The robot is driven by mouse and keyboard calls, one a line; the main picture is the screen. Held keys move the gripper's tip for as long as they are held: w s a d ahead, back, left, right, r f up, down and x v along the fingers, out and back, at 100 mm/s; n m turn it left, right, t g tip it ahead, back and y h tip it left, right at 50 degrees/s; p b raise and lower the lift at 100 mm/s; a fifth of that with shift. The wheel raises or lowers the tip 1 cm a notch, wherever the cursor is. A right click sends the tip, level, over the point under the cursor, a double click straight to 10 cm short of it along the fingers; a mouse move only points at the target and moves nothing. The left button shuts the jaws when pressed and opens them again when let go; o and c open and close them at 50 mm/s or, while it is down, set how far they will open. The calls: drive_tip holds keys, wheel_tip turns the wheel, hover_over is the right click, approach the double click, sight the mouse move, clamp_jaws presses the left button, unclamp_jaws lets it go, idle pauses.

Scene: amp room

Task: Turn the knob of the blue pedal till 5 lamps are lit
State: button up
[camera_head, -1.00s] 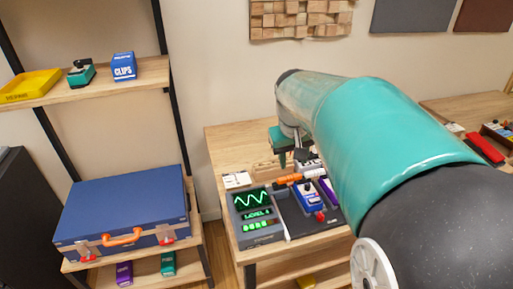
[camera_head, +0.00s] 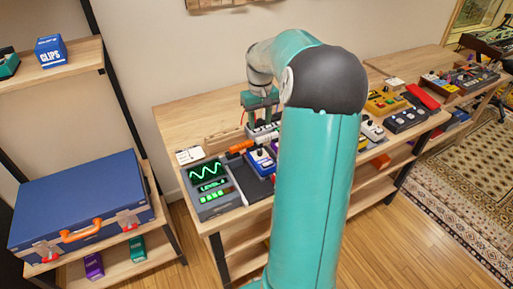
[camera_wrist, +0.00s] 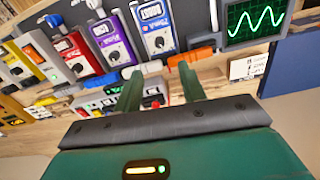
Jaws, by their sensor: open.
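The blue pedal (camera_head: 262,162) lies on the table beside the screen unit, partly hidden by my arm. In the wrist view the blue pedal (camera_wrist: 166,42) shows its white label and dark knob (camera_wrist: 158,42). The screen unit (camera_head: 212,187) shows a green wave, a level line and a row of several small green lamps; the exact number lit is hard to read. My gripper (camera_head: 262,118) is above the back of the table, behind the blue pedal. In the wrist view its two green fingers (camera_wrist: 160,78) are apart with nothing held between them, short of the pedal.
A purple pedal (camera_wrist: 110,42) and a red pedal (camera_wrist: 76,55) stand beside the blue one. An orange plug (camera_head: 240,146) lies behind it. A white card (camera_head: 189,156) lies at the table's left. A blue case (camera_head: 80,203) sits on the left shelf. The table's back left is bare.

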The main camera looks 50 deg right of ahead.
sight(260, 150)
wheel_tip(260, 150, down, 12)
drive_tip(key=shift+f, duration=0.25)
clamp_jaws()
